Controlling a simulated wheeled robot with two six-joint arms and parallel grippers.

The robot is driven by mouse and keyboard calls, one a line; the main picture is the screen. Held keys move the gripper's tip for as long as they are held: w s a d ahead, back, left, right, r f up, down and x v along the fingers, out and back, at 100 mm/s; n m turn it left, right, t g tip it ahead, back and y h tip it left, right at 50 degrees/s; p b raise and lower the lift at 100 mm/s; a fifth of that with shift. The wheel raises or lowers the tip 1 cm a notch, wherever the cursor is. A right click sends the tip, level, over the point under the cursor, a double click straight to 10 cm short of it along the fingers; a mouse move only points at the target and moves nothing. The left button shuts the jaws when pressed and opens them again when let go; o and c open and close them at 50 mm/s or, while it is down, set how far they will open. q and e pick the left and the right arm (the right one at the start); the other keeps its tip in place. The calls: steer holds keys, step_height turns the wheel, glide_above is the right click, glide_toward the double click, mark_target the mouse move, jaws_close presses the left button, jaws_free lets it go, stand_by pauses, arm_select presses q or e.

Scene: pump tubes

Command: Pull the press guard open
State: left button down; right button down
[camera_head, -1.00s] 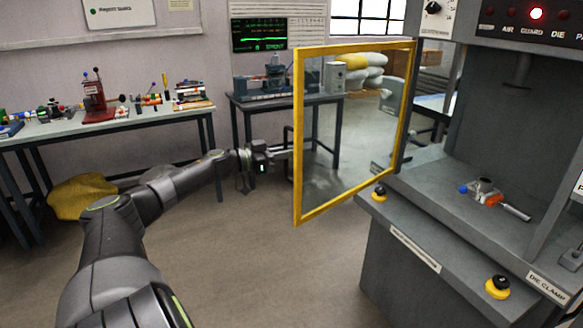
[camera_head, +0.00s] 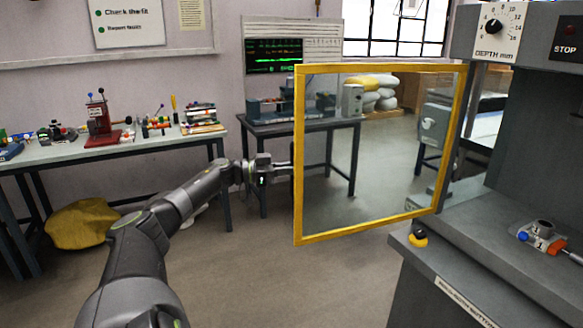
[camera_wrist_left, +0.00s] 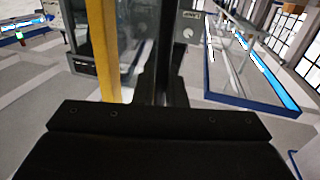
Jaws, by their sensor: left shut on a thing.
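The press guard (camera_head: 299,125) is a clear panel in a yellow frame. It stands swung out from the press, with its right edge by the press body and its free left edge out over the floor. My left gripper (camera_head: 284,170) is at that free edge, a little below mid-height, and is shut on the guard there. The exact grip point is hidden. In the left wrist view the guard's yellow bar (camera_wrist_left: 104,45) runs upright just left of my dark fingers (camera_wrist_left: 160,85). My right gripper is not in view.
The grey press (camera_head: 480,235) stands at the right, with a yellow-and-black button (camera_head: 418,236) on its front ledge and a small part with an orange piece (camera_head: 543,240) on its bed. Workbenches (camera_head: 110,150) line the back wall. The floor (camera_head: 270,285) before the guard is clear.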

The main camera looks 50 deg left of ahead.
arm_select(q)
steer(key=shift+a, duration=0.2)
steer(key=c, duration=1.6)
jaws_free()
steer(key=shift+c, duration=0.2)
steer(key=v, duration=1.7)
steer(key=shift+s+b, duration=0.15)
steer(key=shift+b, duration=0.3)
